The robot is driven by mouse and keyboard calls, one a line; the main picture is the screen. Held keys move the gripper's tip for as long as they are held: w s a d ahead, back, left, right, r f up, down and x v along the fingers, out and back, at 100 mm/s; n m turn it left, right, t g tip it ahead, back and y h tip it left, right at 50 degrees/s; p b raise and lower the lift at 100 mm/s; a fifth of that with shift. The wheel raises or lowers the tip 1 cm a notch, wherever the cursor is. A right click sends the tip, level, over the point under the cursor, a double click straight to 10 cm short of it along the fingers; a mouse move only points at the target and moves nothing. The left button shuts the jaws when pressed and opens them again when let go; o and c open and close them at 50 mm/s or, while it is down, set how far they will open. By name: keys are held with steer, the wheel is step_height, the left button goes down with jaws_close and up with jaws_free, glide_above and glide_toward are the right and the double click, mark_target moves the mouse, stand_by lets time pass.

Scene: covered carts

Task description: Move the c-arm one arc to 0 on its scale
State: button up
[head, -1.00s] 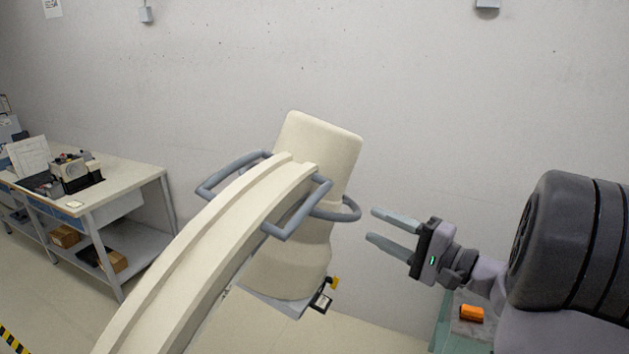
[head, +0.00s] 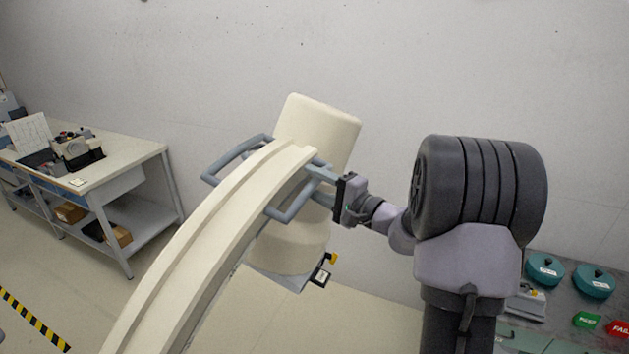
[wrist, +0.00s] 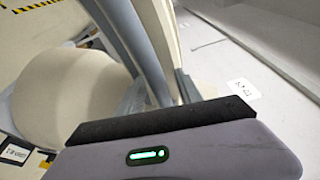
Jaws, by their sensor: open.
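The cream c-arm arc (head: 215,230) curves up from the lower left to the middle of the head view. Grey-blue tube handles (head: 283,212) stick out on both sides near its upper end. A cream rounded housing (head: 318,125) stands behind that end. My gripper (head: 318,180) is at the right-hand handle, its fingers reaching across the tube, open. In the wrist view a grey bar (wrist: 125,40) and the arc's edge (wrist: 158,35) lie just beyond the gripper body. Contact with the handle is not clear. No scale is readable.
A workbench (head: 130,168) with equipment stands at the left. A grey table (head: 590,320) with teal discs (head: 545,268) and green and red signs is at the lower right. Striped floor tape (head: 30,318) is at the lower left. The wall behind is bare.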

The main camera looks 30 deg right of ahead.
jaws_close()
stand_by(1.4)
